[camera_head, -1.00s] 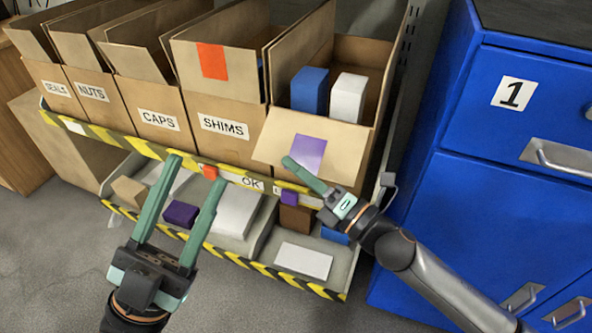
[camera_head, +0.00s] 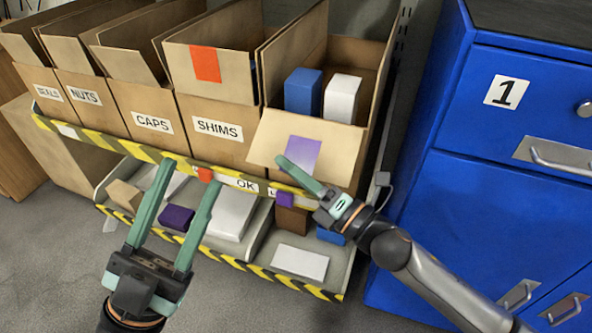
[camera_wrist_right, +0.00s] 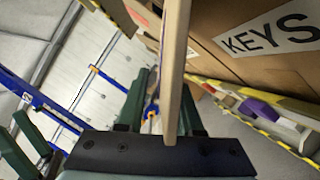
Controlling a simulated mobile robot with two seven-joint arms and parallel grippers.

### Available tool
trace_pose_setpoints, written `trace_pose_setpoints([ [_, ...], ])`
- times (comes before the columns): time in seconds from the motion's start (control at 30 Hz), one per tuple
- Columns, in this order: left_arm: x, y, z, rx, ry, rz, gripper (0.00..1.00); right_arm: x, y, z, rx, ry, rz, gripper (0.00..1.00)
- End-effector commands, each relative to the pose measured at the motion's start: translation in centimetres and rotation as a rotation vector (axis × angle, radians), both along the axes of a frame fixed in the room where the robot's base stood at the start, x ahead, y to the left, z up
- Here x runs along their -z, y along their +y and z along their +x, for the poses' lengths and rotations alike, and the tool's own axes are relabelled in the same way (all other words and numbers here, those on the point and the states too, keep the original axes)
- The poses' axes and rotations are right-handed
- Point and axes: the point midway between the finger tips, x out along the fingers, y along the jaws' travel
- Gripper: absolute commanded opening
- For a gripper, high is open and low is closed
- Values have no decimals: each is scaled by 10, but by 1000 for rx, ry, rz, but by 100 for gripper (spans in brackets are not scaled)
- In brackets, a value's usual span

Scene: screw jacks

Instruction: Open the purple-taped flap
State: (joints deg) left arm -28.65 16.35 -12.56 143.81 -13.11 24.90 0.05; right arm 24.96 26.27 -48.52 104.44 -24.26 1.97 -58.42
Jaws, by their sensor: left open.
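The purple-taped flap (camera_head: 336,146) is the front flap of the rightmost carton. It leans outward and down over the carton's front, with its purple tape (camera_head: 302,155) facing up. The carton is open and holds a blue box (camera_head: 303,92) and a white box (camera_head: 342,97). My right gripper (camera_head: 282,161) is at the flap's lower outer edge. In the right wrist view, the flap (camera_wrist_right: 176,60) shows edge-on between the green fingers; whether they press on it cannot be told. My left gripper (camera_head: 190,172) is open and empty, in front of the lower tray.
Cartons labelled SHIMS (camera_head: 217,128), CAPS (camera_head: 152,123) and NUTS (camera_head: 84,97) stand to the left. Below is a tray with a striped edge (camera_head: 270,277) and several small boxes. A blue cabinet (camera_head: 490,190) stands close on the right. In the right wrist view a KEYS label (camera_wrist_right: 270,35) shows.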

Motion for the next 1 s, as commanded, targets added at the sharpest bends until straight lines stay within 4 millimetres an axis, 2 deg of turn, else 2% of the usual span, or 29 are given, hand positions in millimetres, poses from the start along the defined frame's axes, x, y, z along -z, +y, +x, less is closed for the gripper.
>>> trace_pose_setpoints([
  [0.17, -2, 0, 0, 0, 0, 1, 50, 3, -9, -7, 1, 2, -1, 35],
  [0.7, -5, 0, 0, -4, -5, 6, 50, 22, -82, -63, 1, 3, -1, 35],
  [1.0, -5, 0, 0, -6, -5, 5, 50, 25, -97, -74, 0, 1, -1, 35],
])
